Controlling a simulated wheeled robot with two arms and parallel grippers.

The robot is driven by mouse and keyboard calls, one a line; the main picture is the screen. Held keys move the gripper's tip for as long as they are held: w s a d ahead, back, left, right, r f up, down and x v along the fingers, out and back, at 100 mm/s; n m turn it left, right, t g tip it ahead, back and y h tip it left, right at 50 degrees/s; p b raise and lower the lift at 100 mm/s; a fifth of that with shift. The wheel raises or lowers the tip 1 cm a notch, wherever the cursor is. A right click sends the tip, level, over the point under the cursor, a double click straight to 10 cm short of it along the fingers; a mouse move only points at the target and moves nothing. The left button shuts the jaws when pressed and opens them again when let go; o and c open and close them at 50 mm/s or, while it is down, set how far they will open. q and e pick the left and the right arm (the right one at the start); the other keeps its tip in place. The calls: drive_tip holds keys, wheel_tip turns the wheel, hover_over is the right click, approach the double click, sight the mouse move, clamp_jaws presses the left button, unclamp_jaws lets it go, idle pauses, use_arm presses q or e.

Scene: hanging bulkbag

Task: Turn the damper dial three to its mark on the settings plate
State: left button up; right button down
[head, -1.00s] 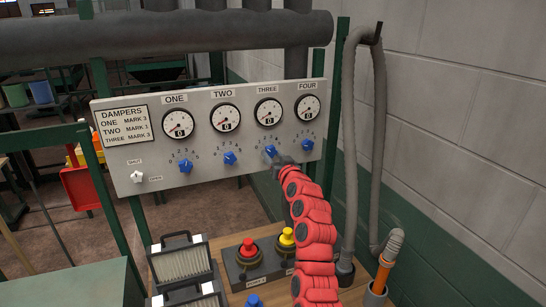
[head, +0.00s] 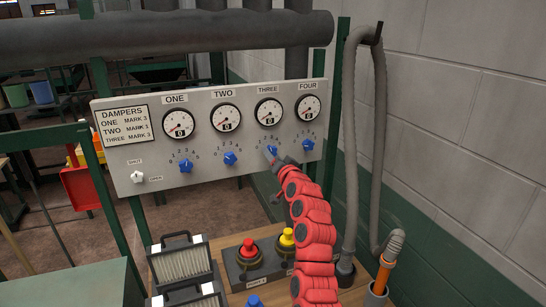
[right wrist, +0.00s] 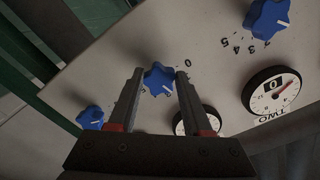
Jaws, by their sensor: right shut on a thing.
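Damper dial three (head: 271,151) is a blue star-shaped knob under the gauge marked THREE (head: 268,112). My right gripper (head: 276,157) reaches it from the lower right and partly hides it. In the right wrist view, my right gripper (right wrist: 158,80) has its fingers on either side of dial three (right wrist: 158,77), shut on it. The fingers cover most of its scale; I cannot tell which mark it points to. My left gripper is out of view.
Blue dials one (head: 186,166), two (head: 229,158) and four (head: 308,145) sit on the same panel, with a white knob (head: 137,177) at left. Below are red (head: 249,247) and yellow (head: 287,237) buttons. A grey hose (head: 350,150) hangs at right.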

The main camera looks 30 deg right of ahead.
drive_tip(key=m+p, duration=0.2)
drive_tip(key=m, duration=0.3)
drive_tip(key=shift+m, duration=0.4)
idle(0.4)
drive_tip(key=shift+c, duration=1.6)
unclamp_jaws()
drive_tip(key=b+v, duration=0.6)
drive_tip(key=v, duration=1.1)
drive_tip(key=shift+s+b, duration=0.25)
drive_tip(key=shift+b, duration=0.1)
drive_tip(key=shift+w, duration=0.1)
